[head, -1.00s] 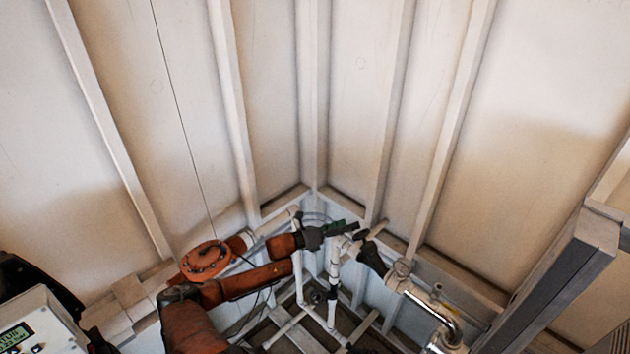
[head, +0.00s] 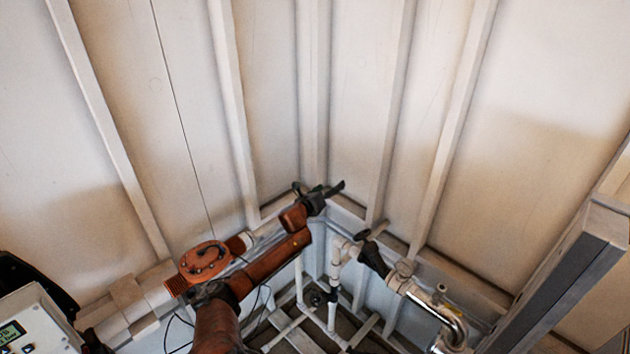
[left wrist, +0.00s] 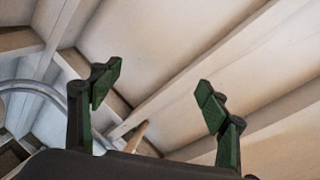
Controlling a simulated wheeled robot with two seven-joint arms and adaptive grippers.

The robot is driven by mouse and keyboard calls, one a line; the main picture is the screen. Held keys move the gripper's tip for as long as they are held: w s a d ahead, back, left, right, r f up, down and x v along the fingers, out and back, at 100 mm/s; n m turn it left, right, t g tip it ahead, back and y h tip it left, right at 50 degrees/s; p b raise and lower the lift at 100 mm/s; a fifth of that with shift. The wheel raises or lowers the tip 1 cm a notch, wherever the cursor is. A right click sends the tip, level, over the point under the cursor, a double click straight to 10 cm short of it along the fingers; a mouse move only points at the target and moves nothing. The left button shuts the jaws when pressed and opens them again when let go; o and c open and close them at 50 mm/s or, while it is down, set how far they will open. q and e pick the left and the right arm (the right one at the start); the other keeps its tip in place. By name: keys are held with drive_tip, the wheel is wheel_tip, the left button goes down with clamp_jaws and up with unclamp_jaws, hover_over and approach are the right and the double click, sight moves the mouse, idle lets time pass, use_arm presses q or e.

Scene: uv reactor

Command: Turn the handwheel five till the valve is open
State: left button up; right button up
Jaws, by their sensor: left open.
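A small dark handwheel (head: 361,235) shows on a black valve body (head: 373,259) in the white and metal pipework, right of the middle in the head view. I cannot read any number on it, so I cannot tell whether it is handwheel five. My left gripper (head: 336,189) is up and to the left of this handwheel, apart from it, near the wall corner. In the left wrist view its two green and black fingers (left wrist: 157,97) are spread apart with nothing between them. The handwheel cannot be made out there. My right gripper is not in view.
A control box with a display (head: 22,325) stands at the lower left. A grey beam (head: 570,275) rises at the right. Ribbed walls close the corner behind.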

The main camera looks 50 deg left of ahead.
use_arm(q)
drive_tip(key=s+a+n+g+y+b, duration=0.1)
drive_tip(key=a+n+g+y, duration=0.2)
drive_tip(key=a, duration=0.4)
drive_tip(key=shift+a+r+n+y, duration=0.3)
drive_tip(key=shift+a+r+y, duration=0.05)
drive_tip(key=shift+y, duration=0.05)
drive_tip(key=shift+s, duration=0.1)
drive_tip(key=shift+c, duration=0.5)
